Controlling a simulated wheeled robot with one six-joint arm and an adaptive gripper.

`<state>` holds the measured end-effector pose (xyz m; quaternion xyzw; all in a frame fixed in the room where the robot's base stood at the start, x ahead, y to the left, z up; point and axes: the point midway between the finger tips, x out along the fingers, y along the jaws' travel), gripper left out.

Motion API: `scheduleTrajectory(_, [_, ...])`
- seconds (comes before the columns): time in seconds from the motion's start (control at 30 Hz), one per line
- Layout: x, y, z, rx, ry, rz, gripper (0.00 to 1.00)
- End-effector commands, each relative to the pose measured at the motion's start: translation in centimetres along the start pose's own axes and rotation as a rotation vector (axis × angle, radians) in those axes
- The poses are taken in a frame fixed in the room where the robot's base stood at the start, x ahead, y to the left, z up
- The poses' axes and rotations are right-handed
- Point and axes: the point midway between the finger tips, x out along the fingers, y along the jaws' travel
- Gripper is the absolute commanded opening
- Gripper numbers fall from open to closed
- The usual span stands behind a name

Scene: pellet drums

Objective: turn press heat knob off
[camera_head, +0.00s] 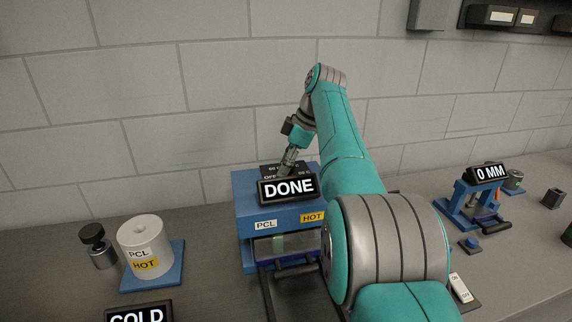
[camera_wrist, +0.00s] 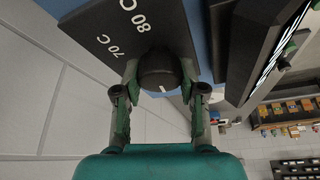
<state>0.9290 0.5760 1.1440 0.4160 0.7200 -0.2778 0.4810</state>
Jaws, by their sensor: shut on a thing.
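The heat knob (camera_wrist: 158,68) is a dark round knob with a short white mark. In the wrist view it sits between the two fingers of my gripper (camera_wrist: 158,80), which is shut on it. The knob's white mark points toward the bottom of that view. The dark dial plate (camera_wrist: 115,38) shows "70 C" and "80 C"; other labels are hidden there. In the head view my gripper (camera_head: 286,168) reaches down onto the plate on top of the blue press (camera_head: 280,214). "OFF" shows just left of my fingers, which hide the knob. A display (camera_head: 289,188) in front reads "DONE".
A white cylinder (camera_head: 144,240) marked "PCL" and "HOT" stands on a blue pad at left, beside a dark-capped weight (camera_head: 97,246). A blue-framed gauge (camera_head: 473,205) reading "0 MM" stands at right. My arm covers part of the press. A block wall rises behind.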

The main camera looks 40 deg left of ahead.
Motion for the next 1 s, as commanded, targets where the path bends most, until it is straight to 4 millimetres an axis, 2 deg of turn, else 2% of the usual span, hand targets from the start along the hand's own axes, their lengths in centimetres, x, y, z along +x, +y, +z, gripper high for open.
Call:
scheduleTrajectory(0.27, [0.0,0.0,0.1,0.001,-0.001,0.000,0.06])
scheduleTrajectory(0.3, [0.0,0.0,0.1,0.002,-0.001,0.000,0.50])
scheduleTrajectory(0.37, [0.0,0.0,0.1,0.002,-0.001,0.000,0.65])
scheduleTrajectory(0.73, [-0.2,0.0,0.0,0.001,0.000,0.001,0.66])
scheduleTrajectory(1.0, [-2.2,0.0,0.1,0.002,0.000,0.002,0.66])
